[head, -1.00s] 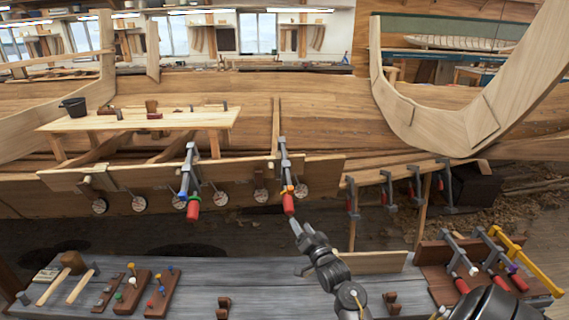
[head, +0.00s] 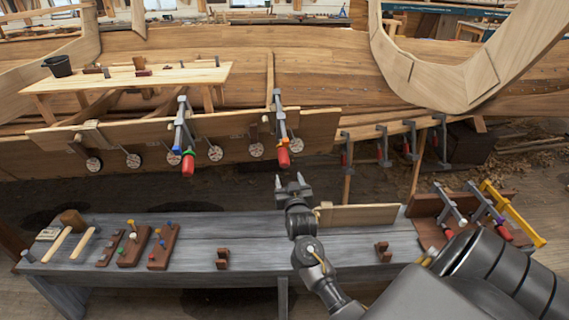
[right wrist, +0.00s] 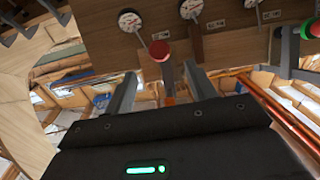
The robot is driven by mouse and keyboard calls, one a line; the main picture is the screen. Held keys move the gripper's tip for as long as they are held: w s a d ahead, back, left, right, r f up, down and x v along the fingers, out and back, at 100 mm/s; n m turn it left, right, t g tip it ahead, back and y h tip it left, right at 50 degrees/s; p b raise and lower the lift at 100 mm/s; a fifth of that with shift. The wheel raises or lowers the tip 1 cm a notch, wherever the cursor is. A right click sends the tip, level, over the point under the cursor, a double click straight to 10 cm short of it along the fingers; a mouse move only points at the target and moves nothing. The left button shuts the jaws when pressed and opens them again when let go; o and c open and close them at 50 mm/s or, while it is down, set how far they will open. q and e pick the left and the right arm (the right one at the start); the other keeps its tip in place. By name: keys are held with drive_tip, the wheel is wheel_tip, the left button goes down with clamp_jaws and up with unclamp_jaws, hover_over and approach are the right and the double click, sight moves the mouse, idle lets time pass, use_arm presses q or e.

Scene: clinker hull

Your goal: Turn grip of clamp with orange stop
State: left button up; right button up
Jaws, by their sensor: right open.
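The clamp with the orange stop (head: 282,141) hangs on the plank at the hull, right of a similar clamp. Its red grip (head: 283,158) points down toward me. My right gripper (head: 293,187) is just below that grip in the head view, with its two fingers apart and nothing between them visible there. My left gripper is not in view.
A second clamp (head: 183,136), with blue and green parts and a red grip, hangs to the left. Round dials (head: 256,150) line the plank. The grey bench (head: 200,250) below carries mallets, peg blocks and, at right, spare clamps (head: 449,203).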

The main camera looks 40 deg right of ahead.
sight(286, 165)
drive_tip(key=x, duration=1)
drive_tip(key=shift+s, duration=0.1)
drive_tip(key=c, duration=1)
drive_tip(key=shift+m+t+y, duration=0.8)
drive_tip(key=shift+m+y, duration=0.6)
drive_tip(key=shift+m, duration=0.2)
